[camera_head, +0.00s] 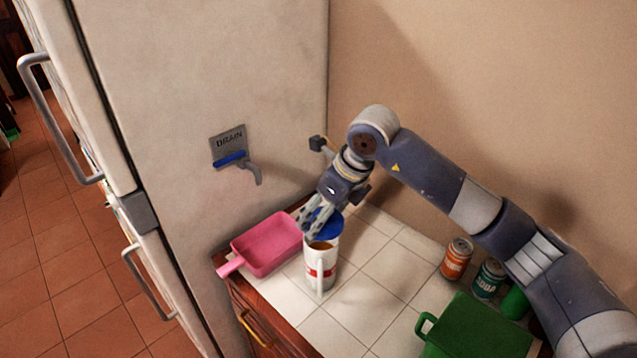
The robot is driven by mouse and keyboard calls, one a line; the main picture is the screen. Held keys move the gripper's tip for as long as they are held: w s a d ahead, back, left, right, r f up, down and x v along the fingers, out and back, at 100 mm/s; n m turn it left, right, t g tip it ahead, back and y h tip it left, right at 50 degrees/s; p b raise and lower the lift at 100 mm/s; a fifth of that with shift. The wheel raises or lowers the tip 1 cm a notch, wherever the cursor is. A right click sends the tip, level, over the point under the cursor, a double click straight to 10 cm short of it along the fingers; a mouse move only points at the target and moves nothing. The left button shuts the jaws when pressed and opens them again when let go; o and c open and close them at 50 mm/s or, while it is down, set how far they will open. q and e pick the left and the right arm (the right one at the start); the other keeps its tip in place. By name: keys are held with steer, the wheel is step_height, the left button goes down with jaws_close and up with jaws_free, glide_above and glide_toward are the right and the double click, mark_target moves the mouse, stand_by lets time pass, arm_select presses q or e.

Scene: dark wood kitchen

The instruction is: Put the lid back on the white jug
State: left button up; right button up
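The white jug (331,271) stands upright on the white tiled counter, with its handle facing the camera and a red marking on its side. Its mouth is partly uncovered, and something orange-brown shows inside. The blue lid (327,228) is at the far side of the mouth, just above or touching the rim; I cannot tell which. My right gripper (314,222) reaches down from above and appears shut on the blue lid, its fingers covering part of it. My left gripper is out of view.
A pink pan-like container (268,245) lies close to the jug's left. An orange can (457,258), a teal can (488,279) and a green container (476,328) stand at the right. The fridge (215,75) rises at the left. Tiles right of the jug are clear.

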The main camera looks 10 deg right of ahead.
steer(key=shift+w+r+m, duration=0.55)
steer(key=shift+w+m, duration=0.2)
steer(key=shift+m, duration=0.05)
steer(key=shift+w+t+h, duration=0.1)
steer(key=shift+t+h, duration=0.2)
steer(key=shift+f+b, duration=0.7)
steer(key=shift+f, duration=1.25)
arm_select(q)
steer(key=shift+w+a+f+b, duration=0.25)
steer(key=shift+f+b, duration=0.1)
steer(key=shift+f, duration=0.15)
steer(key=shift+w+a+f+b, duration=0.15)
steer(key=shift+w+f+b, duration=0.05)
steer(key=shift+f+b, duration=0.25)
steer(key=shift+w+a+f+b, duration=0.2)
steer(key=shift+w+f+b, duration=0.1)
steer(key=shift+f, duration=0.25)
arm_select(e)
steer(key=shift+f, duration=1.2)
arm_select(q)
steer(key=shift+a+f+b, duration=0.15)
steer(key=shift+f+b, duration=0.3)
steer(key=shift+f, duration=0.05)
arm_select(e)
steer(key=shift+r, duration=0.1)
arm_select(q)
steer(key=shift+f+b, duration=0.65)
arm_select(e)
steer(key=shift+f, duration=0.2)
